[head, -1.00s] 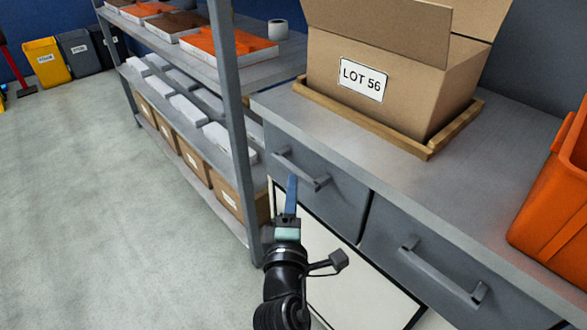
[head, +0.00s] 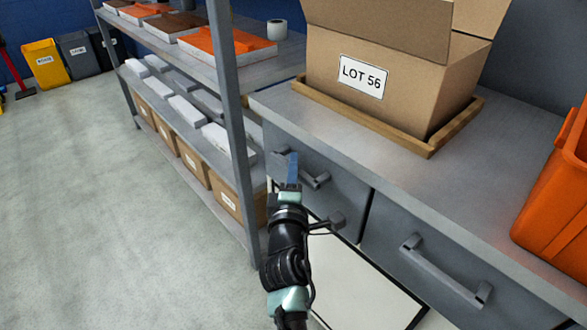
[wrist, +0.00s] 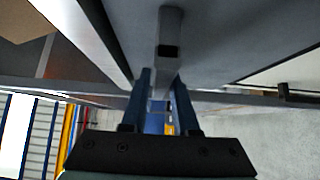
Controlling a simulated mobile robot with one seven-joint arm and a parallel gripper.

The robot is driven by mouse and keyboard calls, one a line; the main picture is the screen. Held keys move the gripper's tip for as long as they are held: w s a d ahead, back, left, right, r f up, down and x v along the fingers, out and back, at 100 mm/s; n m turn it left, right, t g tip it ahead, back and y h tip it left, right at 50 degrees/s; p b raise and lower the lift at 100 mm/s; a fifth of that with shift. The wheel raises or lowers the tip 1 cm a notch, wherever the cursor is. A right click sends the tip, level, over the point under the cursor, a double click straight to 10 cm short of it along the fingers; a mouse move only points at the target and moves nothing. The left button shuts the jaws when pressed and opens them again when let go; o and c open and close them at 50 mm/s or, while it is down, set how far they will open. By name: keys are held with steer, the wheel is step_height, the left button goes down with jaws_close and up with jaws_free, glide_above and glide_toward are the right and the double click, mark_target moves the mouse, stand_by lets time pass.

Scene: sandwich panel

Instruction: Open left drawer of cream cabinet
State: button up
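The cabinet has grey drawer fronts over a cream lower panel (head: 365,283). Its left drawer (head: 338,190) looks closed and has a grey bar handle (head: 318,180). The handle also shows in the wrist view (wrist: 170,30). My gripper (head: 292,160) is at this handle, its blue fingers partly covering the bar in the head view. In the wrist view my gripper (wrist: 161,80) has its two fingers apart, one on each side of the bar's line. I cannot see clear contact with the bar. The right drawer (head: 440,260) also looks closed.
A cardboard box (head: 395,75) labelled LOT 56 stands in a wooden tray (head: 430,152) on the grey worktop (head: 510,150). An orange bin (head: 555,200) is at the right. A metal shelf rack (head: 233,110) stands close on the left. The floor (head: 110,220) is clear.

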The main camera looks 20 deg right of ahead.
jaws_close()
stand_by(1.1)
